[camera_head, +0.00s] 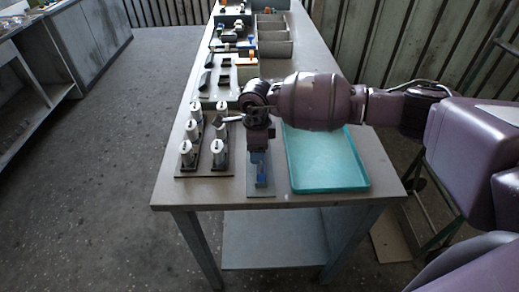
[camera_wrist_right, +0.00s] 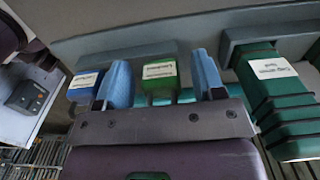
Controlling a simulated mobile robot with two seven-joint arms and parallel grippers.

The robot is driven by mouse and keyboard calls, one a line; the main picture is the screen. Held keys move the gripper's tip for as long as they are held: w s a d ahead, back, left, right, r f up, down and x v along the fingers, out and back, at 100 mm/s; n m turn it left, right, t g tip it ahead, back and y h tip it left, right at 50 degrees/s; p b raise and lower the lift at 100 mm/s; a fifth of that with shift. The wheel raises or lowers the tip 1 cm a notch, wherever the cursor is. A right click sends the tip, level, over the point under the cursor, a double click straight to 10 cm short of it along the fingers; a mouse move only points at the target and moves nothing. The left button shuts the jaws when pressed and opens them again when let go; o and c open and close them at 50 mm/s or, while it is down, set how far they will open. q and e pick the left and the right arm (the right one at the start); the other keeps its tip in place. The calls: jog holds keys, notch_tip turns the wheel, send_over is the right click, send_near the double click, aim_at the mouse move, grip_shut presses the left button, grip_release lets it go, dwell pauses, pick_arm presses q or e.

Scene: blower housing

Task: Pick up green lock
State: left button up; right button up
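The green lock (camera_wrist_right: 160,84) is a small green block with a white label, seen in the right wrist view on a grey holder. My right gripper (camera_wrist_right: 160,66) has its two blue fingers spread on either side of it, with a gap visible at least on the left. A blue block (camera_wrist_right: 84,84) with a white label sits to its left. In the head view my right gripper (camera_head: 259,160) points down over the narrow grey holder at the table's near edge and hides the green lock. My left gripper is not in view.
A larger green labelled block (camera_wrist_right: 272,85) stands right of the fingers in the wrist view. In the head view, a turquoise tray (camera_head: 325,165) lies right of the gripper, and several white cylinders (camera_head: 187,148) stand left. Bins (camera_head: 275,48) are further back.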

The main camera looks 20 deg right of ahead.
jog(key=c, duration=0.7)
jog(key=shift+o, duration=0.2)
